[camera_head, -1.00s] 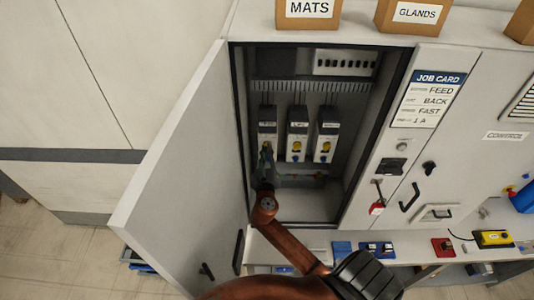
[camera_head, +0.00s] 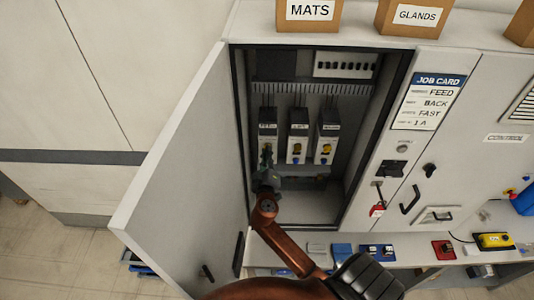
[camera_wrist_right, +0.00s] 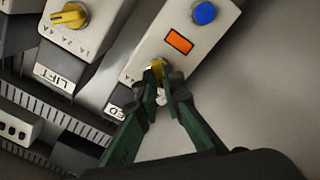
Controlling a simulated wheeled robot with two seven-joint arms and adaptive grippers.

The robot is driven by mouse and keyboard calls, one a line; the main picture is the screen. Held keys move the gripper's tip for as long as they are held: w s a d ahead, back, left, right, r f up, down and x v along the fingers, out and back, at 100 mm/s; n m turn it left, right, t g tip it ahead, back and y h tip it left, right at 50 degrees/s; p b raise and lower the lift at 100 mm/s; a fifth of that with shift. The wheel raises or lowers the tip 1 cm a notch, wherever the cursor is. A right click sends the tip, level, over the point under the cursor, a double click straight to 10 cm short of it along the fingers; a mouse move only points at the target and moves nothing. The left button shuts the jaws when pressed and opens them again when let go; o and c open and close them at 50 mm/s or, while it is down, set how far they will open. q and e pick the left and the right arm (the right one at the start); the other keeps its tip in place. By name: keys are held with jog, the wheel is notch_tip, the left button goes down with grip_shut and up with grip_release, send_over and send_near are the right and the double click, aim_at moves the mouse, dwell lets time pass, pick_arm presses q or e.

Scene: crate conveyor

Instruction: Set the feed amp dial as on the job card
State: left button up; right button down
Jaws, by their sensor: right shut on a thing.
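The feed unit (camera_head: 267,131) is the leftmost of three units in the open cabinet. In the right wrist view its face (camera_wrist_right: 205,50) carries an orange window, a blue button and the yellow feed amp dial (camera_wrist_right: 158,66). My right gripper (camera_wrist_right: 160,80), with green fingers, is shut on this dial; the fingers hide most of it and its setting. In the head view the right gripper (camera_head: 266,160) is at the feed unit's lower part. The job card (camera_head: 429,101) on the right panel reads FEED, BACK, FAST and 1 A. My left gripper is not in view.
The lift unit (camera_head: 298,136) and a third unit (camera_head: 326,137) stand to the right, each with a yellow dial. The open cabinet door (camera_head: 175,150) is on the left. A ledge (camera_head: 420,262) with small blue and red items runs below. Boxes (camera_head: 307,14) stand on top.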

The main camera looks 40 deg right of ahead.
jog(key=c, duration=2.1)
grip_release()
jog(key=v, duration=1.2)
